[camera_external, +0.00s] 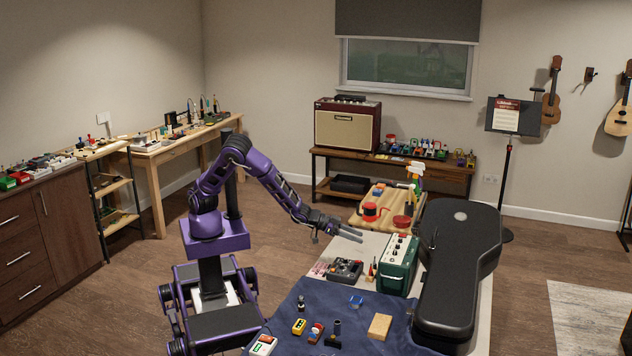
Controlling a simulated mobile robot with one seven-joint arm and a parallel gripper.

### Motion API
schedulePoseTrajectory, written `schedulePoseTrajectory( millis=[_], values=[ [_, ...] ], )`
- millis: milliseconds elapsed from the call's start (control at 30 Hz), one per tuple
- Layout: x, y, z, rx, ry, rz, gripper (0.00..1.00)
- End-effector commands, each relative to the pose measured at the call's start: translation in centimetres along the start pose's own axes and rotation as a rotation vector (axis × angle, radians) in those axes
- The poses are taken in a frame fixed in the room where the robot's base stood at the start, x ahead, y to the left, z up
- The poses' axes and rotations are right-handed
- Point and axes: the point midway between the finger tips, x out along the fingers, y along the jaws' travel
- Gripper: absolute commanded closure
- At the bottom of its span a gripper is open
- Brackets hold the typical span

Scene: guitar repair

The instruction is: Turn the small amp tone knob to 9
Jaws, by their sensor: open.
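A small green amp (396,270) with a pale top panel (401,246) stands on the workbench, left of a black guitar case. Several small knobs show as dark dots on the panel; I cannot tell which one is the tone knob or where any of them points. My gripper (356,236) reaches in from the left, its two fingers apart and pointing right toward the amp's top panel. It appears to be above and to the left of the panel, with nothing visible between the fingers.
The black guitar case (460,262) lies close along the amp's right side. A dark multi-knob device (345,269) sits left of the amp. A wooden tray (388,208) with red items and a spray bottle (415,177) is behind. Small pedals and a tan block (380,326) lie on the blue cloth (290,318) in front.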

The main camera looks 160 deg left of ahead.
Motion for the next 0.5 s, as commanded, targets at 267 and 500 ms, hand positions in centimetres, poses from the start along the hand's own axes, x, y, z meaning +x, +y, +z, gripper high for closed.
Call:
schedulePoseTrajectory(
  millis=[267, 500],
  values=[
    [6.2, -0.1, 0.1, 0.003, -0.001, -0.001, 0.47],
    [10.7, -0.1, 0.0, 0.002, 0.001, 0.0, 0.47]
  ],
)
